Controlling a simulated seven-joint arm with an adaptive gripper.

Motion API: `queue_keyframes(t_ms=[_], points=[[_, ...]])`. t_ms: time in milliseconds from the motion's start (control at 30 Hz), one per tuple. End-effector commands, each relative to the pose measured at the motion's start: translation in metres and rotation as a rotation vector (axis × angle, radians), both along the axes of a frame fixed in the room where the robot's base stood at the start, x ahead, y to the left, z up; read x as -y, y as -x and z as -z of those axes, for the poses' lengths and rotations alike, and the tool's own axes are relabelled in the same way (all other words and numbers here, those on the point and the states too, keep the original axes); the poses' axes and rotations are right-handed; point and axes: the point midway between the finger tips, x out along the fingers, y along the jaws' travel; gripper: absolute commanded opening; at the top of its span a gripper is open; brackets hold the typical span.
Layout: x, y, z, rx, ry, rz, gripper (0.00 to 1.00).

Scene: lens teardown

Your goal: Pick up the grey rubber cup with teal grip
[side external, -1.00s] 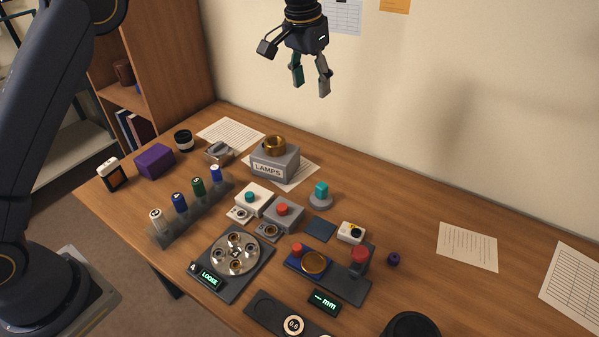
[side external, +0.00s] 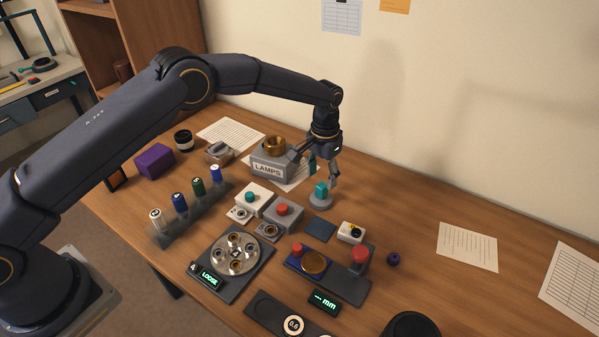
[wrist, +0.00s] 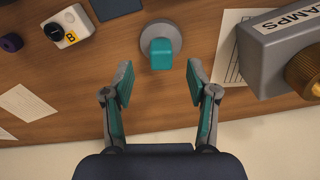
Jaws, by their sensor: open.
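The grey rubber cup with teal grip (side external: 320,199) stands upright on the wooden table, right of the LAMPS box. In the wrist view its teal block (wrist: 161,52) sits on top of a round grey base, just beyond my fingertips and roughly centred between them. My gripper (side external: 323,172) points down just above the cup. It is open and empty, with its two teal-padded fingers apart in the wrist view (wrist: 159,75). The fingers do not appear to touch the cup.
The grey LAMPS box (side external: 274,165) with a brass ring stands close to the left. Button boxes (side external: 284,216), a dark blue pad (side external: 320,228) and a small white-and-yellow device (side external: 351,232) lie in front. The table right of the cup is mostly clear.

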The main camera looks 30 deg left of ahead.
Motion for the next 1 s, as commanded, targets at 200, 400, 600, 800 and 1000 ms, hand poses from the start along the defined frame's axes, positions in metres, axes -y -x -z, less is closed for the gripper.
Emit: queue_keyframes(t_ms=[200, 400, 600, 800, 1000], points=[[-0.001, -0.004, 0.031, -0.003, -0.001, 0.0, 0.58], [-0.001, -0.005, 0.051, -0.001, 0.0, 0.0, 0.58], [0.0, -0.005, 0.052, 0.0, 0.0, 0.0, 0.58], [0.0, -0.005, 0.052, 0.0, 0.0, 0.0, 0.41], [0.0, -0.005, 0.052, 0.0, 0.0, 0.0, 0.2]])
